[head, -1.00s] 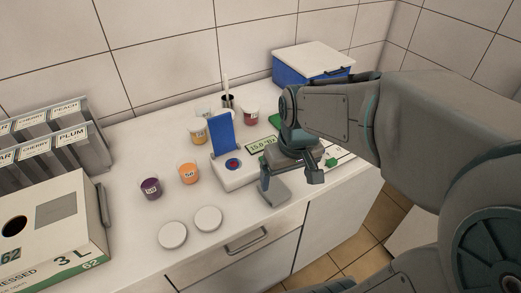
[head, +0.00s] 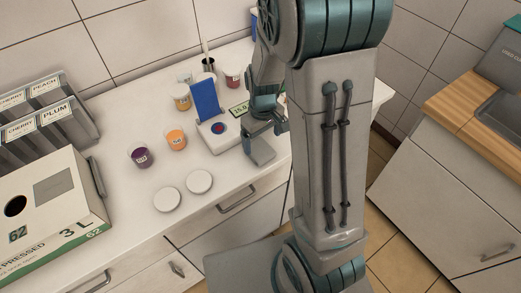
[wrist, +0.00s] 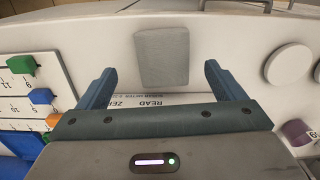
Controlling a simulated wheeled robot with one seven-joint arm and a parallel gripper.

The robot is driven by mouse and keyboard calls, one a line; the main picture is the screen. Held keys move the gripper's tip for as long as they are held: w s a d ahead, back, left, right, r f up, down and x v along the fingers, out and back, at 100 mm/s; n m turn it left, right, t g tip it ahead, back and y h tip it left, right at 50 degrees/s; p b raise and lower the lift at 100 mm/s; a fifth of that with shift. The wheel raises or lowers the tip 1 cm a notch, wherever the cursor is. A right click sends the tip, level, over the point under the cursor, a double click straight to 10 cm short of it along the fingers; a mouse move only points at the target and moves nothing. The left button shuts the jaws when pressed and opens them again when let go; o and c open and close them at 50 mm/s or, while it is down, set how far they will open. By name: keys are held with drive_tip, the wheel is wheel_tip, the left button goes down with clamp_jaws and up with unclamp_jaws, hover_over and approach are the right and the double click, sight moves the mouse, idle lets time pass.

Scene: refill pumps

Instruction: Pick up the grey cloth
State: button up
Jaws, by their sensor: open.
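The grey cloth (head: 260,152) is a small flat rectangle on the white counter, near its front edge. In the wrist view the cloth (wrist: 162,57) lies flat, framed between and just beyond my two fingertips. My gripper (head: 265,136) is open and empty, pointing down by the cloth; in the head view it hides part of the cloth's far side. In the wrist view my gripper (wrist: 160,76) has its fingers spread wider than the cloth. I cannot tell the exact height of the fingertips above the counter.
A white device (head: 220,136) with a blue panel (head: 207,101) stands beside the cloth. Two white lids (head: 199,181), an orange cup (head: 176,139) and a purple cup (head: 141,156) are to the left. A drawer handle (head: 238,199) juts out below the counter edge.

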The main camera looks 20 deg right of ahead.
sight(260, 149)
drive_tip(key=shift+w+a+f+p, duration=0.15)
drive_tip(key=shift+f+p, duration=0.15)
drive_tip(key=shift+f, duration=0.85)
drive_tip(key=shift+w+a+f+p, duration=0.15)
drive_tip(key=shift+f+p, duration=0.15)
drive_tip(key=shift+f, duration=1.4)
drive_tip(key=c, duration=1.1)
